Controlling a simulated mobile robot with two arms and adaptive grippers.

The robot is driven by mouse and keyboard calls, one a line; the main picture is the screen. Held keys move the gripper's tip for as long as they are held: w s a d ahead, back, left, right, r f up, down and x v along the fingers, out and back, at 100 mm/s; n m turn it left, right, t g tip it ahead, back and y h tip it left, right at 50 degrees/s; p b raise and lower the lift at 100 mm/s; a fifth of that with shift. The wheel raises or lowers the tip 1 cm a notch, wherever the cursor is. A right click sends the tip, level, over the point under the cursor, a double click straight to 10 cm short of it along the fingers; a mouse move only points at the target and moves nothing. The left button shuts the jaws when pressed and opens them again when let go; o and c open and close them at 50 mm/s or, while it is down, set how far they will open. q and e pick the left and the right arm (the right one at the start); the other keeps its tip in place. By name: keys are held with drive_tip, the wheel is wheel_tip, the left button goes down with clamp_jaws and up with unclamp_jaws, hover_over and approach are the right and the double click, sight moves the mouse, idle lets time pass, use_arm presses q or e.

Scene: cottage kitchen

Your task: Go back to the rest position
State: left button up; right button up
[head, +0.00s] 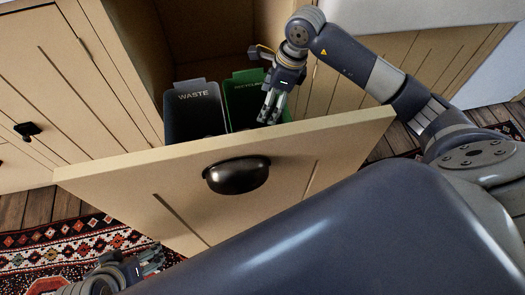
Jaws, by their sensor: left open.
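I see nothing between the fingers. Its arm bends over from the right side of the picture. My other gripper (148,262) shows only in part low at the left, above the rug, and its jaws are hard to make out.
The pull-out drawer front (110,184) stands open, with a dark cup handle (238,175). Behind it are a grey waste bin (186,92) and a green recycling bin (240,93), partly hidden by my gripper. A patterned rug (60,250) covers the wooden floor at lower left.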

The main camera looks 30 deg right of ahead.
drive_tip(key=shift+v, duration=1.75)
